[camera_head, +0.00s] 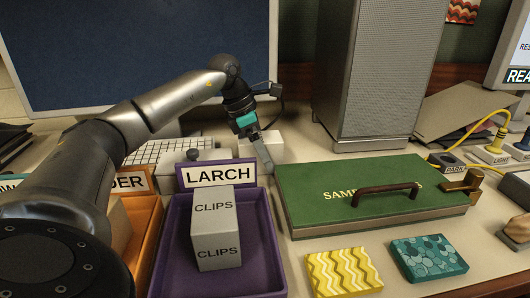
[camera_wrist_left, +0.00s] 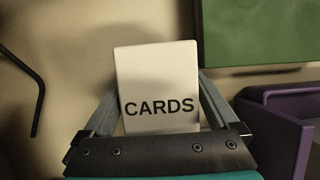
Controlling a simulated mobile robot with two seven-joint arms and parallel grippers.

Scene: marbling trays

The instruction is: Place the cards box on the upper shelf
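The cards box (camera_wrist_left: 157,85) is a pale box marked CARDS in the left wrist view. It stands between the two fingers of my left gripper (camera_wrist_left: 158,100), whose tips lie close along its sides. I cannot tell whether they press on it. My right gripper is not in view. No upper shelf can be made out.
A purple tray (camera_head: 272,240) labelled LARCH holds a grey CLIPS box (camera_head: 216,228). An orange tray (camera_head: 148,236) is left of it. A green case (camera_head: 340,180) with a brown handle lies to the right. A tall grey cabinet (camera_head: 375,70) and dark screen (camera_head: 130,50) stand behind.

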